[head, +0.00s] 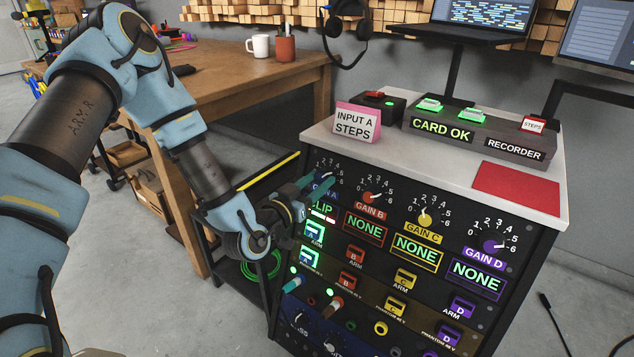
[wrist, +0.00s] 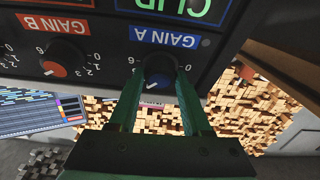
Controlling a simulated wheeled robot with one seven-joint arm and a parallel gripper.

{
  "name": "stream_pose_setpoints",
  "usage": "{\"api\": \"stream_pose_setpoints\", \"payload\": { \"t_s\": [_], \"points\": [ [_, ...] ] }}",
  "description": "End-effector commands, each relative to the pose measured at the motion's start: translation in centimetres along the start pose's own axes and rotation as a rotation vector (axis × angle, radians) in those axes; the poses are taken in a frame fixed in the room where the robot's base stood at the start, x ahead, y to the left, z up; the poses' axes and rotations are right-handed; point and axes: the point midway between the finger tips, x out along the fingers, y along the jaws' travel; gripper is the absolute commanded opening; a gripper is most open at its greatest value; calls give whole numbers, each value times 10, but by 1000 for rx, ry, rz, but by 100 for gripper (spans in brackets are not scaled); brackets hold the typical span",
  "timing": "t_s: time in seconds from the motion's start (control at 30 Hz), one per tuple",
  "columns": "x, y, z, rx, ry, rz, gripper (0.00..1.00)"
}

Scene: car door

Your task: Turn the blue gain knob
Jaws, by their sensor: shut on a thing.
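Red (head: 369,197), yellow (head: 425,219) and purple (head: 490,246) knobs run rightward, each with a NONE display. On top stand an INPUT A STEPS card (head: 356,122), a CARD OK recorder box (head: 480,133) and a red mat (head: 517,188). A wooden table (head: 240,75) stands behind my arm.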

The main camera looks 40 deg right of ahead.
Motion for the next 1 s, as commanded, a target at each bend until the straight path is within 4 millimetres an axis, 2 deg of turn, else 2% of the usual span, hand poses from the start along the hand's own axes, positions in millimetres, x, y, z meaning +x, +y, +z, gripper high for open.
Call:
{"api": "stream_pose_setpoints", "payload": {
  "t_s": [0.4, 0.9, 0.93, 1.0],
  "points": [
    [-1, 1, 0, -178, -2, -65, 0],
    [-1, 1, 1, -198, -3, -72, 0],
    [-1, 1, 1, -198, -3, -72, 50],
    [-1, 1, 1, -198, -3, -72, 58]
  ]
}}
